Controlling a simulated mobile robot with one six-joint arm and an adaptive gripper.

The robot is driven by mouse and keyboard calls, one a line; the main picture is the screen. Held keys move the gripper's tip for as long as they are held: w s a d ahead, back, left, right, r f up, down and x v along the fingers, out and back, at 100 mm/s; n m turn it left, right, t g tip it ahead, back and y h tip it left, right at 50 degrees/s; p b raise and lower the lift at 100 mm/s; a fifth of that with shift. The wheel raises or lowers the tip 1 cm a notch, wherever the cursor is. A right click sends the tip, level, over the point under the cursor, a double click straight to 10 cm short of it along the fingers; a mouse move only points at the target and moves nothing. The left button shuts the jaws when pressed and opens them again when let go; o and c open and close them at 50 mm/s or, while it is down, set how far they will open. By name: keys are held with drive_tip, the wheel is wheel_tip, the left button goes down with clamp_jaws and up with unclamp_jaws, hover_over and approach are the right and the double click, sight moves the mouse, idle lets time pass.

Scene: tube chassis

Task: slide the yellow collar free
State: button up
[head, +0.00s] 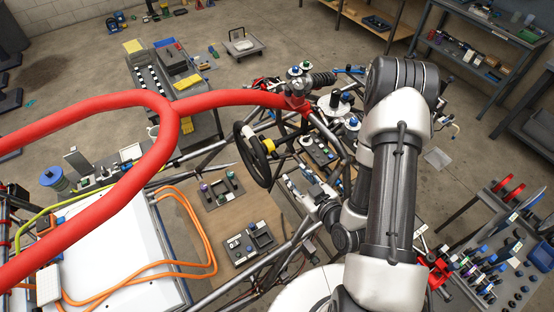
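The yellow collar (262,146) sits at the hub of the black steering wheel (246,169), on the side facing right. It is small here, and I cannot tell how tightly it sits on its shaft. My arm comes down on the right of the view, and its wrist links reach up and left below the wheel.
A thick red tube (150,100) crosses the left and joins the chassis near a grey clamp (297,92). Grey chassis tubes (272,258) surround the wheel. Orange cables (200,225) lie lower left. A bench (480,262) with red and blue parts stands right. Open floor (300,30) lies behind.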

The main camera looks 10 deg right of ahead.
drive_tip(key=b, duration=0.8)
approach(276, 156)
drive_tip(key=b+x, duration=0.4)
drive_tip(key=b, duration=0.6)
drive_tip(key=shift+f+b, duration=0.3)
drive_tip(key=shift+b, duration=0.05)
drive_tip(key=shift+r+x, duration=0.1)
drive_tip(key=shift+x, duration=1.25)
drive_tip(key=shift+r+x, duration=0.15)
drive_tip(key=shift+x, duration=1.2)
drive_tip(key=shift+c, duration=0.4)
clamp_jaws()
